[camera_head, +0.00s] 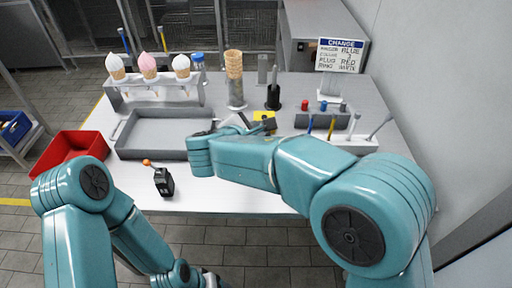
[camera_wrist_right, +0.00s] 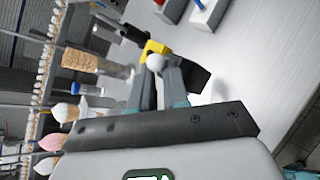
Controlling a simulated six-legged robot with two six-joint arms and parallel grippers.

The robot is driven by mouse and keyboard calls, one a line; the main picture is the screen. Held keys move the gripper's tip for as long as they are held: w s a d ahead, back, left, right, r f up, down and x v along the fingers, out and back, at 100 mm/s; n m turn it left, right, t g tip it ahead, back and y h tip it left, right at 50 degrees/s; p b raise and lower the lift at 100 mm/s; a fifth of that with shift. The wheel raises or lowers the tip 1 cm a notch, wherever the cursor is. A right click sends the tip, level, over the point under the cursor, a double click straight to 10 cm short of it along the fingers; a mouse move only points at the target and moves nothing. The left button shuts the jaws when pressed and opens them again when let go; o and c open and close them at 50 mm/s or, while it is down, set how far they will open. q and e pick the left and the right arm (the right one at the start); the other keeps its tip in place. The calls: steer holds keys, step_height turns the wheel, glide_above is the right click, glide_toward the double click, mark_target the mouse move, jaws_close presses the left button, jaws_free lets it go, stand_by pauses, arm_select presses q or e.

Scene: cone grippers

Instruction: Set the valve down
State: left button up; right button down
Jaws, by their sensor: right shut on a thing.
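The valve (camera_wrist_right: 196,78) looks like a dark block with a pale ball, held at my right gripper (camera_wrist_right: 158,72). The gripper is shut on it, with the ball between the fingertips and the dark body beside one finger. In the head view the dark part of the valve (camera_head: 269,124) shows just past my right wrist, in front of a yellow patch (camera_head: 264,115). Whether it touches the table cannot be told. A second black piece with an orange ball (camera_head: 163,181) lies on the front left of the table.
A grey tray (camera_head: 128,154) lies left of my right wrist. Behind it stands a rack (camera_head: 115,100) with ice-cream cones. A cone stack (camera_head: 235,92), a black upright tool (camera_head: 273,97), a sign (camera_head: 340,55) and a tool holder (camera_head: 350,143) stand around. The front table strip is mostly clear.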

step_height(320, 180, down, 6)
stand_by(0.4)
steer(key=shift+f, duration=0.1)
steer(key=shift+f+b, duration=0.3)
steer(key=shift+b, duration=0.15)
steer(key=c, duration=1.1)
jaws_free()
steer(key=shift+w, duration=0.1)
steer(key=shift+r, duration=0.1)
